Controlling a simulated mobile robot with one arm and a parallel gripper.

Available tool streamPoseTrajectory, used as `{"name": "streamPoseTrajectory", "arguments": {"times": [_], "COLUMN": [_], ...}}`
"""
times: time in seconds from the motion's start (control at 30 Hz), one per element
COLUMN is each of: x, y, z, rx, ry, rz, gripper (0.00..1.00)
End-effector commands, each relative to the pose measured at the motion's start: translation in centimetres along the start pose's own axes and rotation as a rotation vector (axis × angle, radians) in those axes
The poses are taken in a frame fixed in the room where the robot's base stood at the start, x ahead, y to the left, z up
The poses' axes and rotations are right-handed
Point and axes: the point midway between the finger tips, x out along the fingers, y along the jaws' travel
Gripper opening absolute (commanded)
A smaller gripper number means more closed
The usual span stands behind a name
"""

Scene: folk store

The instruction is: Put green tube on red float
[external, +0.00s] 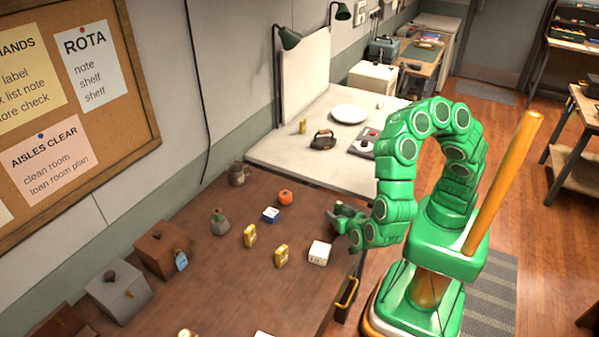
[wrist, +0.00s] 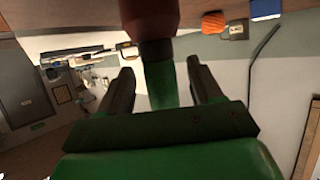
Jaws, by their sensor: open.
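My gripper (wrist: 160,88) is open, with one finger on each side of a green tube (wrist: 158,85) in the wrist view. A dark red piece (wrist: 148,16), which looks like the red float, meets the tube at a dark band. The wrist picture is upside down, so the red piece is below the tube. I cannot tell if the tube rests on it or whether the fingers touch the tube. In the external view my gripper (external: 342,220) is low over the table's right side; tube and float cannot be made out there.
On the brown table (external: 190,285) stand an orange item (external: 285,197), a blue-and-white box (external: 271,215), a white box (external: 319,253), two yellow items (external: 250,236) and a green-necked bottle (external: 219,222). Grey and brown boxes (external: 118,297) line the left edge. Free room lies at the front.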

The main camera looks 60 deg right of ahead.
Motion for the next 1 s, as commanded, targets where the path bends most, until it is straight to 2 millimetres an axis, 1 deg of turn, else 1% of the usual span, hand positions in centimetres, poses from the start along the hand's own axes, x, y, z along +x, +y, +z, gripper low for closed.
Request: {"name": "streamPoseTrajectory", "arguments": {"times": [0.03, 0.1, 0.6, 0.8, 1.0], "x": [-0.7, -1.4, -6.8, -8.3, -8.9], "y": [-0.1, -0.1, -0.1, -0.1, -0.1], "z": [0.0, 0.0, 0.0, 0.0, -0.1], "rx": [0.001, 0.002, 0.002, 0.004, 0.004], "ry": [-0.002, -0.002, -0.003, -0.002, -0.001], "rz": [-0.003, -0.004, -0.005, -0.002, -0.001], "gripper": [0.65, 0.65, 0.65, 0.65, 0.65]}}
